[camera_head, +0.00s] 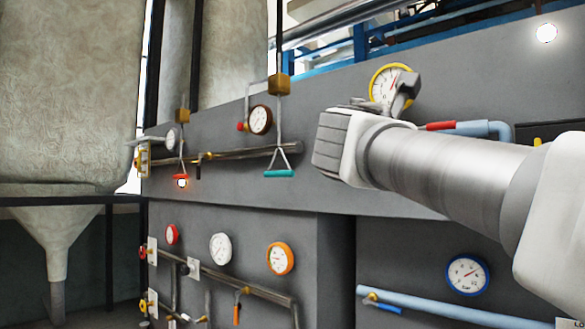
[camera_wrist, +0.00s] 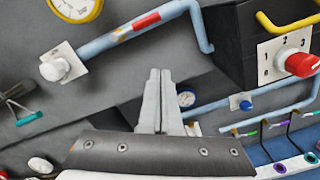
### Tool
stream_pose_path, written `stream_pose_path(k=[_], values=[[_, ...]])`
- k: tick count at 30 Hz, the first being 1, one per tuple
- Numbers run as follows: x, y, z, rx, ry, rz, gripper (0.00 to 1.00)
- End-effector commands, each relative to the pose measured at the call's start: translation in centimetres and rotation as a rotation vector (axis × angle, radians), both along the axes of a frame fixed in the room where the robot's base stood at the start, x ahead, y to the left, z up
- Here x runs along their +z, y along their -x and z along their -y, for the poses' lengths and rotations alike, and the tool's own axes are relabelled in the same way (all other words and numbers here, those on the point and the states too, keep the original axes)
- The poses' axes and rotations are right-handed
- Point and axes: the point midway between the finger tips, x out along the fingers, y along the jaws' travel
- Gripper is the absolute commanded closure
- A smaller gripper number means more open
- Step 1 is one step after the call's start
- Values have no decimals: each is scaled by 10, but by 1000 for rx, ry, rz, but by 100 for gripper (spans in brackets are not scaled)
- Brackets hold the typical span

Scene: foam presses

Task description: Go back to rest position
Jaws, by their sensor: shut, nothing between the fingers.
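My gripper (camera_wrist: 158,75) is shut and empty; its two grey fingers lie together in the wrist view. In the head view my gripper (camera_head: 406,90) shows at the end of my raised arm, in front of the yellow-rimmed gauge (camera_head: 378,86). I cannot tell the gap between the fingers and the panel. The arm reaches in from the right edge across the grey panel (camera_head: 330,225).
A teal triangular handle (camera_head: 279,174) hangs left of my arm. A blue pipe with a red band (camera_head: 438,126) runs behind it. A red knob (camera_wrist: 300,63) sits on a dark box at the right. Lower gauges include an orange one (camera_head: 280,258) and a blue one (camera_head: 467,274).

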Motion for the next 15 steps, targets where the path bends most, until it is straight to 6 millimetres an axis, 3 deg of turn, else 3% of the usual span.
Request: stream_pose_path(k=[5, 8, 11, 15], values=[[-1, 0, 0, 1, -5, 1, 100], [-16, 4, 2, 7, -69, 8, 100], [-56, 12, 5, 17, -234, 27, 100], [-141, 36, 4, -7, -611, 80, 100]])
